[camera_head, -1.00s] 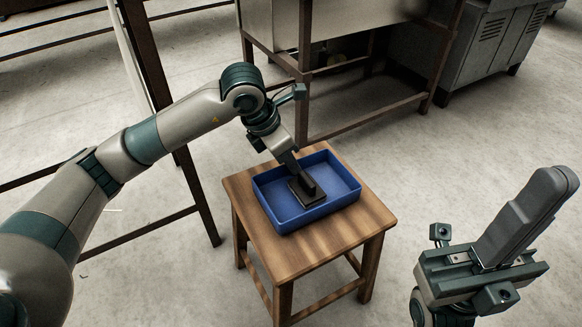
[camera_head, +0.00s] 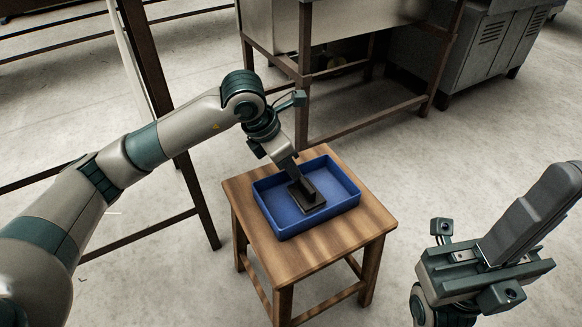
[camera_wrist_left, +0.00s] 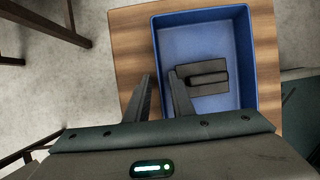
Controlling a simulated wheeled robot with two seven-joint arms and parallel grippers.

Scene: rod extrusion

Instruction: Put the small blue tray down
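The small blue tray (camera_head: 338,213) rests level on the wooden stool, as far as I can see. It also fills the upper right of the left wrist view (camera_wrist_left: 246,60). A dark block on a flat base (camera_head: 306,197) lies inside it. My left gripper (camera_head: 290,171) reaches down at the tray's back-left wall. In the left wrist view its fingers (camera_wrist_left: 160,85) stand on either side of that wall, one outside and one inside, with a gap between them. My right gripper (camera_head: 540,205) is at the lower right, away from the tray, and its finger gap is hidden.
The wooden stool (camera_head: 372,222) has bare wood around the tray. A brown metal frame with a steel basin (camera_head: 345,25) stands behind it. A grey cabinet (camera_head: 475,55) is at the back right. A dark post (camera_head: 165,100) stands at the left. The floor at right is clear.

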